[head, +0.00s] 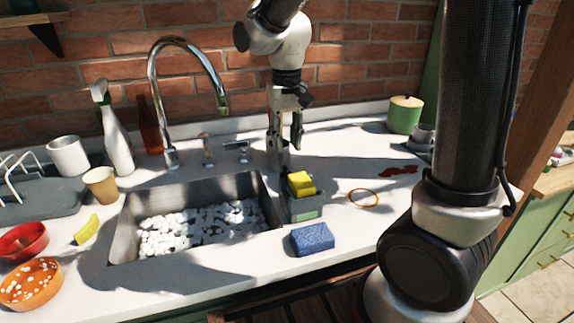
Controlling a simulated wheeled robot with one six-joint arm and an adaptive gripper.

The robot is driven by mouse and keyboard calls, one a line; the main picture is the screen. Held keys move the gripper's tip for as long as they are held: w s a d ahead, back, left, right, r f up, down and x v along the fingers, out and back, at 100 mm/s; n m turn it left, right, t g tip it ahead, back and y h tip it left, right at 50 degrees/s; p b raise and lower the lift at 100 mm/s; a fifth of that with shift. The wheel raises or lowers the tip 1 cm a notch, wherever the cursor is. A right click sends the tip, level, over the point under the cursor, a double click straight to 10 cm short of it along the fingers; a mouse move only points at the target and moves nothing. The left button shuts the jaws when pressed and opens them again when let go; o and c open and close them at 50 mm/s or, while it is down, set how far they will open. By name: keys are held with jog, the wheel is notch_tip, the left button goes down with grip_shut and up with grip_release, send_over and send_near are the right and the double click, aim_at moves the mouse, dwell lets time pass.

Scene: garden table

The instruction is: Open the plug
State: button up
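A metal sink (118,235) is set into the white counter, and white pebble-like foam or bubbles (200,228) cover its bottom. The plug itself does not show; the sink floor is hidden. A chrome faucet (166,100) arches behind the sink. To its right stand a short upright metal knob (207,150) and a low metal lever (237,147); I cannot tell which, if either, works the plug. My gripper (284,142) points down to the right of the lever, above the back of the counter. Its fingers are apart, with nothing visibly held.
A caddy (305,212) with a yellow sponge (301,184) stands right of the sink, just in front of my gripper. A blue sponge (312,239) lies before it. A spray bottle (115,135) and paper cup (101,185) stand left. An orange ring (363,190) lies right.

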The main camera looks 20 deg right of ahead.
aim_at(286, 169)
notch_tip(286, 169, down, 8)
jog(key=shift+r, duration=0.1)
dwell(0.4)
grip_shut()
